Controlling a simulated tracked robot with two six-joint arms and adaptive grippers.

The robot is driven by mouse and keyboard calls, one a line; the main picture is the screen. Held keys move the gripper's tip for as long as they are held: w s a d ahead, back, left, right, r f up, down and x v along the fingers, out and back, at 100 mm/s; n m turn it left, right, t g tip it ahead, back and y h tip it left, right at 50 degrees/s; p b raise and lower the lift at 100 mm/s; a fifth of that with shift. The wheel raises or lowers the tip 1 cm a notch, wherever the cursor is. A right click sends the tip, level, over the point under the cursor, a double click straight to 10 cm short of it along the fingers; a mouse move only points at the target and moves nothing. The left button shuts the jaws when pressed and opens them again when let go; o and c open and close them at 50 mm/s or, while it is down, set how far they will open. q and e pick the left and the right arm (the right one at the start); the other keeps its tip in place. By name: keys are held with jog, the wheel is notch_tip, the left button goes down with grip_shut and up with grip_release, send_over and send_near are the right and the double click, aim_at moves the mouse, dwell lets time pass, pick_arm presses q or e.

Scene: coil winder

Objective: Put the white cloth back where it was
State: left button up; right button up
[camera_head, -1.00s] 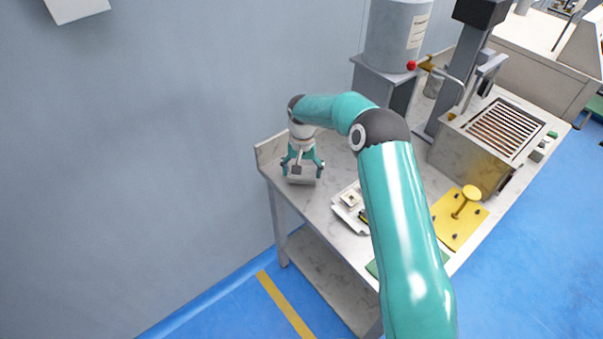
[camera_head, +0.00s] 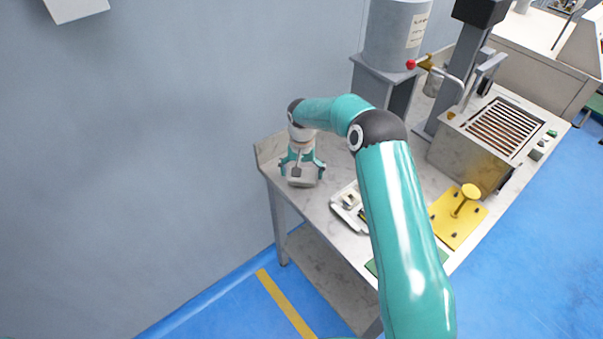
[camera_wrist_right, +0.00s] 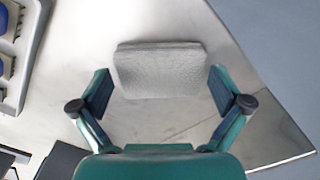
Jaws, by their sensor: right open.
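The white cloth (camera_wrist_right: 160,68), a folded pale grey-white pad, lies on the metal table near its left end. In the head view the cloth (camera_head: 302,182) shows just below my right gripper (camera_head: 302,172). In the right wrist view my right gripper (camera_wrist_right: 160,92) is open, with one finger on each side of the cloth. Gaps show between the fingers and the cloth's edges, so it is not gripped. I cannot tell the exact height of the fingertips above the table. My left gripper is not in view.
A white tray with small parts (camera_head: 345,204) lies right of the cloth; it is partly hidden by my right arm. A yellow plate with a knob (camera_head: 456,226) and a slatted metal box (camera_head: 480,150) stand further right. The table's left end (camera_head: 262,152) is near the wall.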

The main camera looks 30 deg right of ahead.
notch_tip(320, 180, up, 12)
jog(key=b, duration=0.1)
dwell(0.7)
